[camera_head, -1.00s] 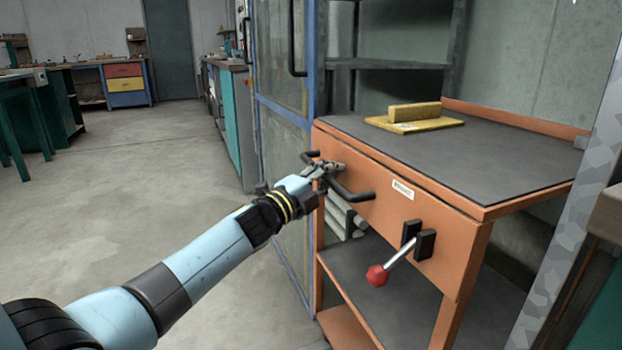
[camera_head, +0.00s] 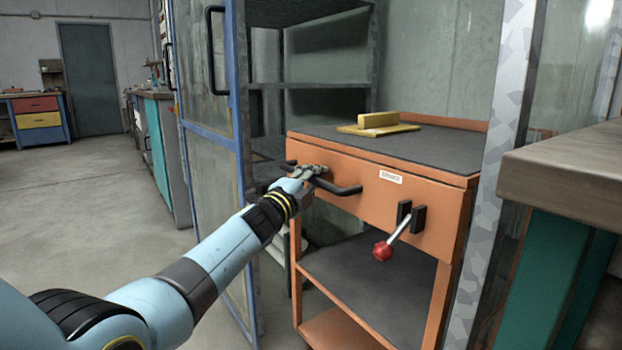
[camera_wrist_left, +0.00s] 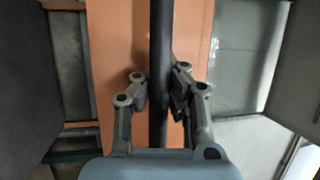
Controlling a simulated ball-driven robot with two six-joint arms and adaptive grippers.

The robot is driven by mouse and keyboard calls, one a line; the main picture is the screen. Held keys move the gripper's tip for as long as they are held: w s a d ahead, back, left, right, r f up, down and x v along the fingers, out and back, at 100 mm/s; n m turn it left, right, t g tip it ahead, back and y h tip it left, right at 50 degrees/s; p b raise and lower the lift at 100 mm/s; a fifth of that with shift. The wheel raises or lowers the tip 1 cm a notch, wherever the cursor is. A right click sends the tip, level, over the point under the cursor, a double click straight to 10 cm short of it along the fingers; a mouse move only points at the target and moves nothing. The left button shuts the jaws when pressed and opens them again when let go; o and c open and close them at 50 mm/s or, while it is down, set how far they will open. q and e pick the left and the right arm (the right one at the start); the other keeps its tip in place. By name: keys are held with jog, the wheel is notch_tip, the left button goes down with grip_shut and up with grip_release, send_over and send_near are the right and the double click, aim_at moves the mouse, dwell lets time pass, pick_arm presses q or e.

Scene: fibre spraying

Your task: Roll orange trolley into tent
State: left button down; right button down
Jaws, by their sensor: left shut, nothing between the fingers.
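The orange trolley (camera_head: 430,205) stands at centre right in the head view, with a dark top, a lower shelf and a black bar handle (camera_head: 340,187) on its front. My left gripper (camera_head: 311,173) is at the left part of this handle. In the left wrist view the dark bar (camera_wrist_left: 160,70) runs between the fingers of the left gripper (camera_wrist_left: 160,85), with the orange panel behind. The fingers are shut, and I cannot tell whether they touch the bar. My right gripper is out of view. I cannot make out a tent for certain.
A yellow float (camera_head: 380,123) lies on the trolley top. A red-knobbed lever (camera_head: 395,240) sticks out of its front. A blue-framed door (camera_head: 215,140) stands open at left, by grey shelves (camera_head: 310,85). A mottled post (camera_head: 490,190) and workbench (camera_head: 570,165) are close at right. Floor at left is clear.

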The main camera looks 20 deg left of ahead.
pick_arm(q)
jog(key=c, duration=2)
grip_release()
jog(key=shift+s+f, duration=0.1)
jog(key=shift+f, duration=0.5)
jog(key=o, duration=0.7)
jog(key=shift+a, duration=0.15)
jog(key=shift+o, duration=0.3)
jog(key=shift+r, duration=0.2)
jog(key=shift+r, duration=0.1)
jog(key=v, duration=1.2)
